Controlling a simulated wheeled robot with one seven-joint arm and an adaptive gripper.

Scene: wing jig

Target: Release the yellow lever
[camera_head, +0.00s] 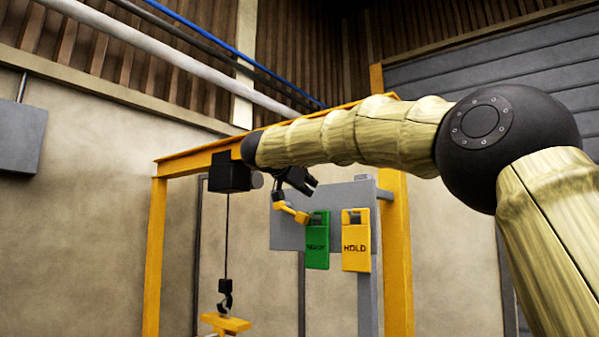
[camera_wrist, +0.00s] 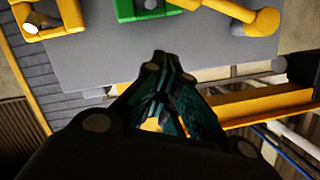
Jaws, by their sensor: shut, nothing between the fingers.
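The yellow lever (camera_head: 291,211) is at the left part of the grey panel, beside the green READY tag, its arm slanting down to the right. In the wrist view, the lever (camera_wrist: 240,12) is at the top right, with a rounded yellow end. My gripper (camera_head: 313,184) is just above the lever in the head view. In the wrist view, my gripper (camera_wrist: 165,66) has its fingers together with nothing between them. The fingers point at the bare grey panel and look apart from the lever.
The grey panel (camera_head: 345,196) carries the green READY tag (camera_head: 318,240) and the yellow HOLD tag (camera_head: 356,240). A yellow gantry frame (camera_head: 155,255) stands around it. A hoist (camera_head: 230,172) hangs a hook (camera_head: 225,297) over a yellow part (camera_head: 226,323) at lower left.

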